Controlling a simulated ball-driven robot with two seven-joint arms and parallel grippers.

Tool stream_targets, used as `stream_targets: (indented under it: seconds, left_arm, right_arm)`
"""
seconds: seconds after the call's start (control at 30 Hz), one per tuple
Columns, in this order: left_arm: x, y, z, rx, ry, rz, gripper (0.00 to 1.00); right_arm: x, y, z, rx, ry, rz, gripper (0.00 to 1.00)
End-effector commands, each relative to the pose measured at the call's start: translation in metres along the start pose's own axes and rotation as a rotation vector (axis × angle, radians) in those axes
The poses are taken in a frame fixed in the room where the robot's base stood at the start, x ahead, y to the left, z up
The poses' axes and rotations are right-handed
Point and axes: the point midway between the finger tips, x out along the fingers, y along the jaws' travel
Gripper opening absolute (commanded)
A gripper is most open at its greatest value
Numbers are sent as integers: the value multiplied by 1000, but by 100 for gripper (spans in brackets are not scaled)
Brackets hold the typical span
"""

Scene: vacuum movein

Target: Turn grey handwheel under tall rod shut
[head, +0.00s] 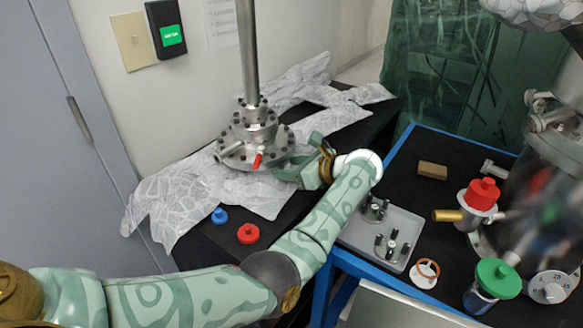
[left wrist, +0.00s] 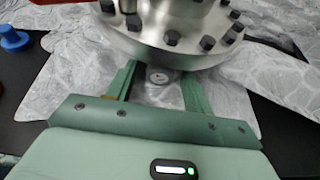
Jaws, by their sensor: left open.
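The tall rod (head: 248,50) rises from a stepped, bolted metal flange (head: 252,135), whose underside edge also shows in the left wrist view (left wrist: 170,40).
A red lever (head: 257,160) sticks out at the flange's front. Crumpled patterned sheeting (head: 175,200) lies around the base. Blue (head: 219,215) and red (head: 248,233) caps stand in front. A grey tray (head: 370,245) with metal parts is on the blue-edged table to the right.

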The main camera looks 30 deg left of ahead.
Motion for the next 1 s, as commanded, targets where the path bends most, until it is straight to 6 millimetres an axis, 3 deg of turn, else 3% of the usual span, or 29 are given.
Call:
stream_targets:
  seconds: [0.2,0.37,0.53,0.77,1.0]
  left_arm:
    - [0,0,0,0,0,0,51]
    - [0,0,0,0,1,0,7]
    - [0,-1,-1,26,2,12,7]
    - [1,-2,-3,219,2,92,7]
    - [0,-1,0,231,2,96,7]
  right_arm:
    - [0,0,0,0,1,0,36]
    - [0,2,0,-2,0,3,36]
    - [2,4,2,-3,-3,5,36]
    - [12,4,6,-4,-14,3,36]
    - [11,4,6,-4,-13,3,36]
